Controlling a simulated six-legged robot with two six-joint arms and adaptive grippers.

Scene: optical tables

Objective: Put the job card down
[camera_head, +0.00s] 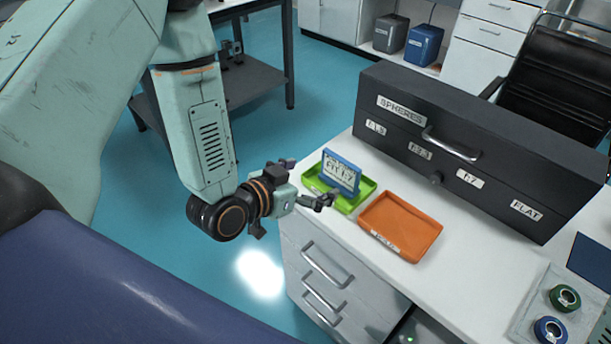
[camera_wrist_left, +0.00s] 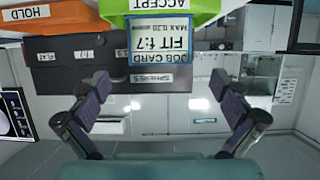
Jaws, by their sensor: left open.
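The job card (camera_head: 341,173), a blue-framed card reading "FIT f:7", stands upright in the green tray (camera_head: 361,199). In the left wrist view, which is upside down, the job card (camera_wrist_left: 160,42) shows its text in front of the green tray (camera_wrist_left: 205,8) labelled ACCEPT. My left gripper (camera_head: 308,182) is open beside the card, at the tray's left side. In the left wrist view its fingers (camera_wrist_left: 163,92) are spread wide with nothing between them, and the card is beyond them. My right gripper is not in view.
An orange tray (camera_head: 402,226), labelled HOLD in the wrist view, sits right of the green tray. A dark case (camera_head: 480,150) labelled SPHERES stands behind both. Green and blue rings (camera_head: 564,298) lie at the right.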

